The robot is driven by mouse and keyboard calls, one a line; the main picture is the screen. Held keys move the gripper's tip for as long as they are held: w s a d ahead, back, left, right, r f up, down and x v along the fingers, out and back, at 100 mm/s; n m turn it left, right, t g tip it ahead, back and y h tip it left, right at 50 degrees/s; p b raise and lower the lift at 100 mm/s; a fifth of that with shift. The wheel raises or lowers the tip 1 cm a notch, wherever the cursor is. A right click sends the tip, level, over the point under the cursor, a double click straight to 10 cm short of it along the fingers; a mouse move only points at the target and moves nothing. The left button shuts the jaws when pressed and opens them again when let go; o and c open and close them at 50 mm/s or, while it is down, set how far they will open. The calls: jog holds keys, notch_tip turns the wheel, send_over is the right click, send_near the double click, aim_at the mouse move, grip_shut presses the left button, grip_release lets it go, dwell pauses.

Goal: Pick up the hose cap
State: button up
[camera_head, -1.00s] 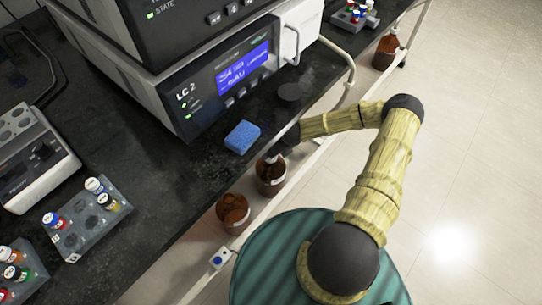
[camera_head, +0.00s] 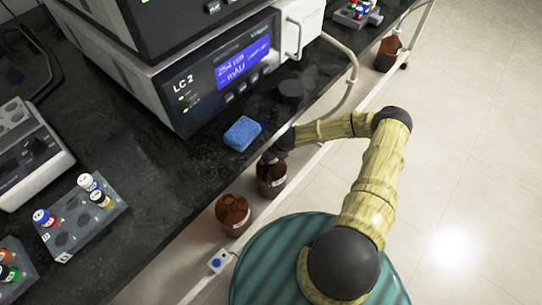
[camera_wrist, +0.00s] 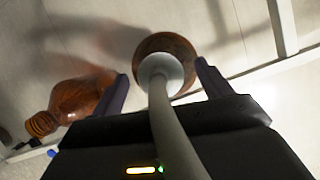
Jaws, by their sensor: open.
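The hose cap (camera_wrist: 165,72) is a pale grey round cap with a thick grey hose rising from it towards the wrist camera. It sits over the top of a brown bottle (camera_wrist: 178,46). My gripper (camera_wrist: 162,70) is open, with one dark finger at each side of the cap in the wrist view; I cannot tell whether either finger touches it. In the head view my gripper (camera_head: 272,154) is just above the brown bottle (camera_head: 271,181) beside the bench front, and the cap is hidden there.
A second brown bottle (camera_head: 233,211) stands close by on the left; it also shows in the wrist view (camera_wrist: 72,105). The black bench (camera_head: 160,190) holds a blue sponge (camera_head: 242,133), the LC 2 instrument (camera_head: 215,75) and vial racks (camera_head: 85,222). A pale rail (camera_head: 325,150) runs alongside.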

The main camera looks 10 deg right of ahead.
jog(key=shift+d, duration=0.1)
jog(key=c, duration=1.1)
notch_tip(320, 180, up, 10)
jog(key=p, duration=0.4)
jog(key=shift+w, duration=0.1)
